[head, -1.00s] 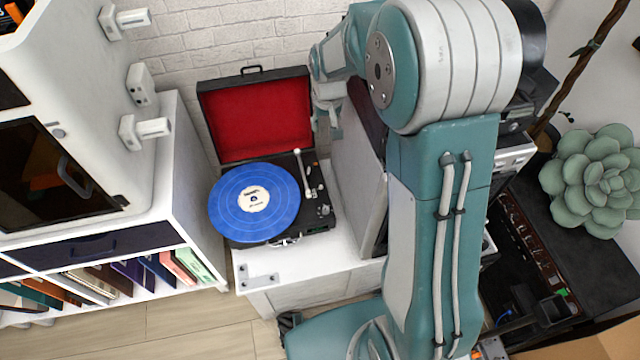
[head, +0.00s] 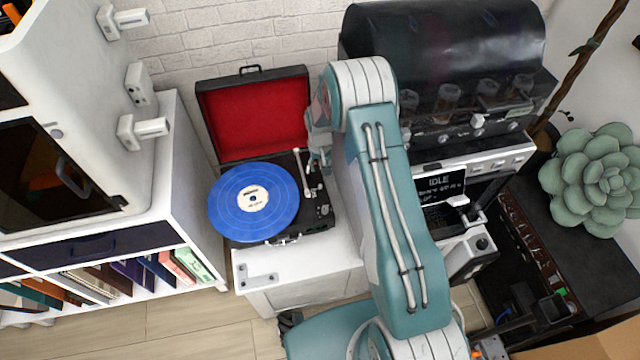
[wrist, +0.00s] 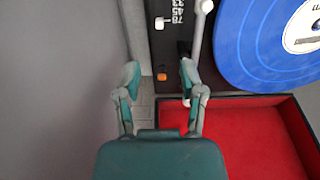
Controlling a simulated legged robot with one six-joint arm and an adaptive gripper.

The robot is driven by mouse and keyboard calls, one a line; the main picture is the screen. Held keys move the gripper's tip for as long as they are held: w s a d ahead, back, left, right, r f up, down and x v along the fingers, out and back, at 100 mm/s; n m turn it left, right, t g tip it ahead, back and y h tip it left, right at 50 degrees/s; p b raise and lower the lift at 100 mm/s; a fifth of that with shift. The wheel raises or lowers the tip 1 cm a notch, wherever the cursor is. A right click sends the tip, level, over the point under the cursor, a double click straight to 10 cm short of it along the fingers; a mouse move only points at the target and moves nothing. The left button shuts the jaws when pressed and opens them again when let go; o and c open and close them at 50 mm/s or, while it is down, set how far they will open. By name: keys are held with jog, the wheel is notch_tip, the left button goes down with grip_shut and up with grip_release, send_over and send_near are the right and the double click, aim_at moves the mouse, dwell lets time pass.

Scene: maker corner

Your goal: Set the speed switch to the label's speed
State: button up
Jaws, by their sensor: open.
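The record player stands open, its black deck (head: 322,222) in front of its red-lined lid (head: 256,118). A blue record (head: 228,212) with a pale centre label (head: 254,199) lies on it; the label's print is too small to read. In the wrist view, a small white switch knob (wrist: 160,22) sits beside printed speed numbers (wrist: 177,12), seemingly 78, 45 and 33. An orange knob (wrist: 161,76) is nearer. My gripper (wrist: 160,84) is open and empty over the deck's edge near the lid, with its fingers either side of the orange knob in the picture. The label is cut off there.
The white tonearm (head: 302,170) lies close to my gripper, and its pale tube (wrist: 198,28) shows beside the right finger. A white cabinet (head: 300,275) carries the player. A machine with an IDLE screen (head: 440,186) stands right. A bookshelf (head: 180,190) stands left.

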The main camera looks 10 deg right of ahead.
aim_at(320, 185)
notch_tip(320, 185, down, 10)
jog(key=shift+f, duration=0.2)
grip_shut()
